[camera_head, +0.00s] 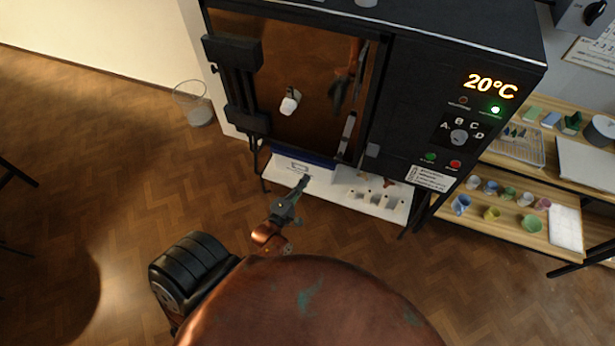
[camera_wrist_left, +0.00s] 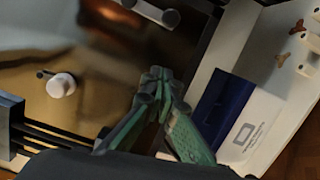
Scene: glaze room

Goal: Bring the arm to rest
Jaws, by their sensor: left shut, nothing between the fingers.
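My left gripper (camera_head: 303,183) is in front of the lower part of a black kiln (camera_head: 425,95), above the edge of a white low shelf (camera_head: 340,190). Its green fingers are closed together and empty; they also show in the left wrist view (camera_wrist_left: 157,76). My copper-coloured left arm reaches up to it from the bottom of the head view. The kiln's door (camera_head: 285,50) is a dark, shiny panel that looks closed and carries blurred reflections. My right gripper does not show.
The kiln display (camera_head: 490,86) reads 20°C. A blue-and-white box (camera_wrist_left: 235,110) lies on the low shelf near the fingers. A wire basket (camera_head: 192,103) stands on the floor at left. A wooden rack (camera_head: 505,215) at right holds several small cups. Floor at left is mostly clear.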

